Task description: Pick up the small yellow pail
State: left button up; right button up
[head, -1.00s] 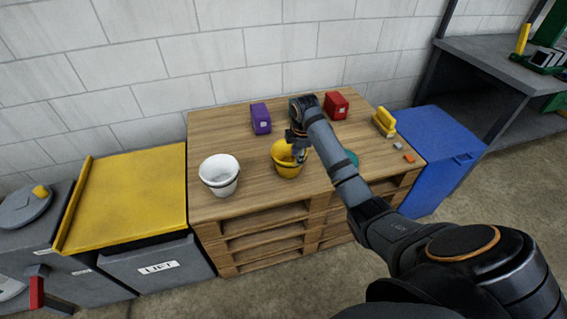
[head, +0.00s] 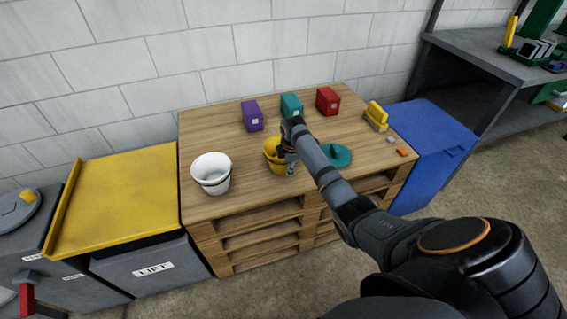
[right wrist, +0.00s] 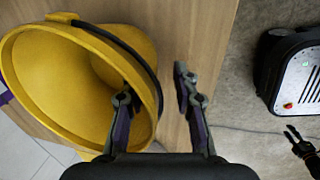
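The small yellow pail (head: 271,157) stands on the wooden pallet-stack top, between the white pail and the teal lid. My right gripper (head: 289,166) is at the pail's right front side and hides part of it. In the right wrist view, my right gripper (right wrist: 156,92) is open. One finger is over the mouth of the yellow pail (right wrist: 60,85) and the other is outside it, with the near rim and dark handle between them. A dark gripper at the right edge of that view, apparently my left gripper (right wrist: 293,136), has its fingers apart and empty.
A white pail (head: 211,174) stands to the left. Purple (head: 252,116), teal (head: 291,105) and red (head: 328,101) boxes stand behind. A teal lid (head: 338,156) lies right, partly behind my arm. A yellow block (head: 376,114) and small pieces are at the right edge.

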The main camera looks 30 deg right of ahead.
grip_shut()
jog(key=shift+r, duration=0.25)
notch_tip(320, 180, up, 2)
jog(key=shift+w+r, duration=0.1)
jog(key=s+a+r+p, duration=0.2)
jog(key=s+a+r, duration=0.4)
jog(key=s+r, duration=0.4)
jog(key=s, duration=0.3)
jog(key=shift+r, duration=0.2)
